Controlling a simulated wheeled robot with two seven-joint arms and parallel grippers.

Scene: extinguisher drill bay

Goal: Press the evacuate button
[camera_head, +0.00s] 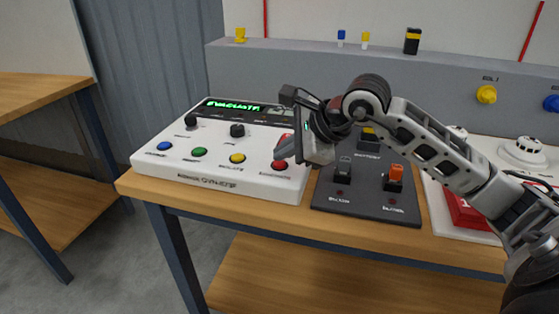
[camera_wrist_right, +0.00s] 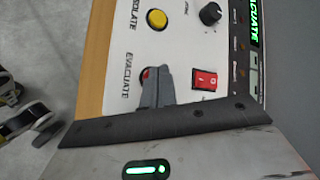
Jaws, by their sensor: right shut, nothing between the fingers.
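The red evacuate button (camera_head: 279,166) is at the right end of the row of round buttons on the white control panel (camera_head: 222,182). In the right wrist view it is mostly hidden, with a red edge (camera_wrist_right: 145,73) showing beside the label "EVACUATE". My right gripper (camera_head: 281,154) is shut and empty, its fingers pointing down at the button. In the wrist view the shut fingertips (camera_wrist_right: 157,74) overlap the button; I cannot tell whether they touch it. The panel's display (camera_head: 234,107) shows green text reading "EVACUATE". My left gripper is not in view.
Yellow (camera_head: 237,158), green (camera_head: 199,152) and blue (camera_head: 165,146) buttons sit left of the red one. A red rocker switch (camera_wrist_right: 204,80) is close to the fingers. A dark switch box (camera_head: 367,205) stands right of the panel on the wooden bench.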

